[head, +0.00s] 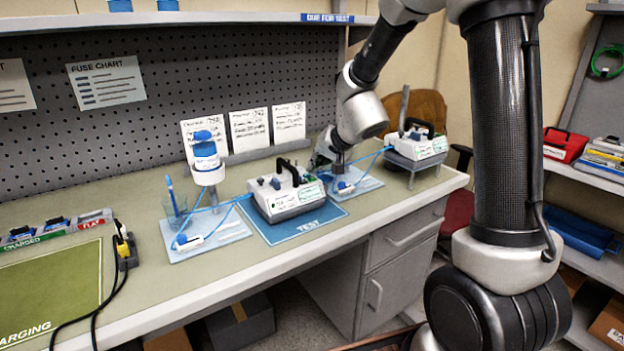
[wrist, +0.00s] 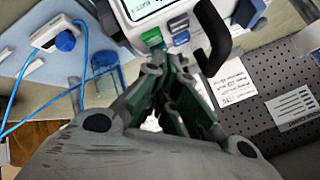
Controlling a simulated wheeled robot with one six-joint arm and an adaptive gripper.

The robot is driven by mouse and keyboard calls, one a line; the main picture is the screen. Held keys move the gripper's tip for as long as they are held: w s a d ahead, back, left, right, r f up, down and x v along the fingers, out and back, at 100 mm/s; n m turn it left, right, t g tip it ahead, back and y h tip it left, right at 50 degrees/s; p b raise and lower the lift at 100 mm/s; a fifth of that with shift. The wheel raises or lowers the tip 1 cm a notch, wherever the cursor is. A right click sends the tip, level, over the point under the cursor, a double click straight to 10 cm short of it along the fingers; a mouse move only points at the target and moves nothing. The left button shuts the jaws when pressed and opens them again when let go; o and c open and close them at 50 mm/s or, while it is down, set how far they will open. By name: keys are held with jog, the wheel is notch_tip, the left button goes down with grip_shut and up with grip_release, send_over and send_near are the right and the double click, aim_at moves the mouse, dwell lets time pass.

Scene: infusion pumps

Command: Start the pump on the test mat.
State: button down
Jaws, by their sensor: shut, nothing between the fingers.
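A white pump (head: 288,200) with a black carry handle sits on the blue test mat (head: 272,236). In the wrist view the pump (wrist: 124,28) shows part of its screen, a green button (wrist: 152,37) and a blue button (wrist: 181,38) side by side, with its black handle (wrist: 218,42) at the right. My gripper (head: 316,172) is at the pump's right rear in the head view. In the wrist view its closed, empty fingertips (wrist: 160,62) are close to the green button; I cannot tell whether they touch it.
A second pump (head: 418,143) stands on a grey stand to the right. Light blue trays (head: 206,240) with blue tubing flank the mat. A cup with a blue pen (head: 176,212) stands at left. A green charging mat (head: 55,285) lies far left. The pegboard (head: 230,75) rises behind.

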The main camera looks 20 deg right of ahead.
aim_at(315, 179)
jog(key=shift+f, duration=0.1)
jog(key=shift+f, duration=0.35)
jog(key=shift+f, duration=0.45)
dwell(0.7)
jog(key=shift+r, duration=0.9)
notch_tip(315, 179, up, 5)
dwell(0.6)
dwell(0.4)
